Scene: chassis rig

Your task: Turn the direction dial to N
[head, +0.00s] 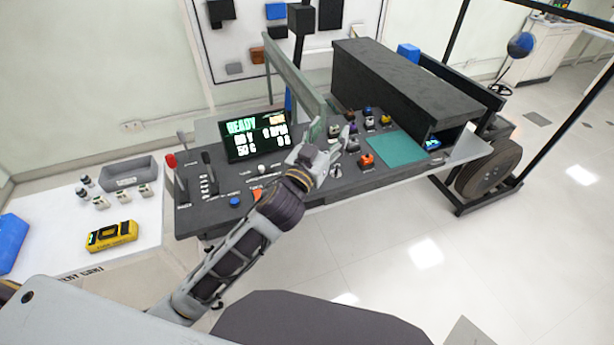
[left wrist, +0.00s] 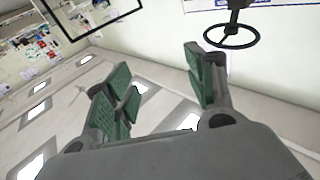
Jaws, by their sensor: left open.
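My left gripper (head: 328,142) is open and empty above the middle of the dark control panel (head: 215,215), past the right side of the display. Its two green-padded fingers stand apart in the left wrist view (left wrist: 163,85), with nothing between them. A small dark knob with a light surround (head: 336,172) sits on the panel just below and right of the gripper. A light round knob (head: 262,169) sits below the display. I cannot read the labels, so I cannot tell which is the direction dial. My gripper may hide part of the panel. My right gripper is not in view.
The display (head: 253,135) reads READY. A red-topped lever (head: 172,162) stands at the panel's left. An orange button (head: 366,160), several coloured knobs, a teal mat (head: 396,148) and a long dark box (head: 415,85) lie right.

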